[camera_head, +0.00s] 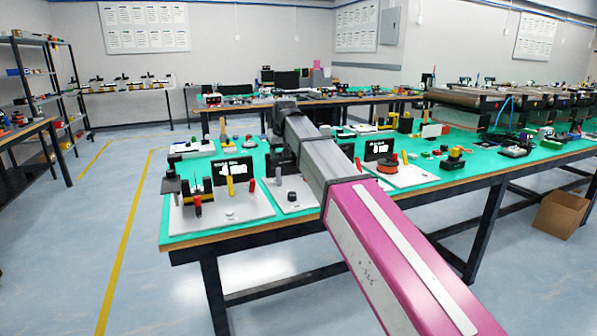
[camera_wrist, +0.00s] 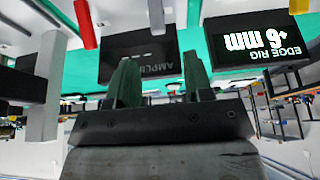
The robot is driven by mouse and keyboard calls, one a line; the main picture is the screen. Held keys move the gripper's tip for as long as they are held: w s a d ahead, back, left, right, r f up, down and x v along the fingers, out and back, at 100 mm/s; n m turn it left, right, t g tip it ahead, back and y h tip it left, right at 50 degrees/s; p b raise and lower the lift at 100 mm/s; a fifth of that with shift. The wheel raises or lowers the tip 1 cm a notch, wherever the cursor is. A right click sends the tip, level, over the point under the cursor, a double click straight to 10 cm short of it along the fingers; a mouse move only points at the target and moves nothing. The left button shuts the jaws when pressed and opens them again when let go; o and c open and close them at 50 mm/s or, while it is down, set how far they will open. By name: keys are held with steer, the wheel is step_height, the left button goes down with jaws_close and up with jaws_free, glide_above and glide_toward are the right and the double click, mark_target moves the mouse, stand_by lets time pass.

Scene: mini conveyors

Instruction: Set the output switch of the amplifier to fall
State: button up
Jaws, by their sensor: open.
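In the wrist view, which appears upside down, a dark panel lettered "AMPLI…" (camera_wrist: 140,45) lies beyond my gripper (camera_wrist: 160,68). Its two dark green fingers stand apart with nothing between them, and they cover part of the lettering. I cannot tell how far they are from the panel. In the head view, a white board with a dark knob (camera_head: 292,196) lies beside my arm on the green bench, partly hidden by it. I cannot make out the output switch or its setting in either view. My gripper's fingers are not clear in the head view.
The wrist view shows an "EDGE RIG +6 mm" display (camera_wrist: 262,42) right of the amplifier panel. In the head view, a left board with a display (camera_head: 233,170) and a right board with a "0 mm" display (camera_head: 380,149) flank my arm. A cardboard box (camera_head: 561,213) sits on the floor.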

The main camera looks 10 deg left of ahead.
mark_target(278, 173)
steer(key=x, duration=1)
steer(key=shift+w+f, duration=0.15)
steer(key=shift+f, duration=0.2)
jaws_close()
steer(key=shift+d, duration=0.1)
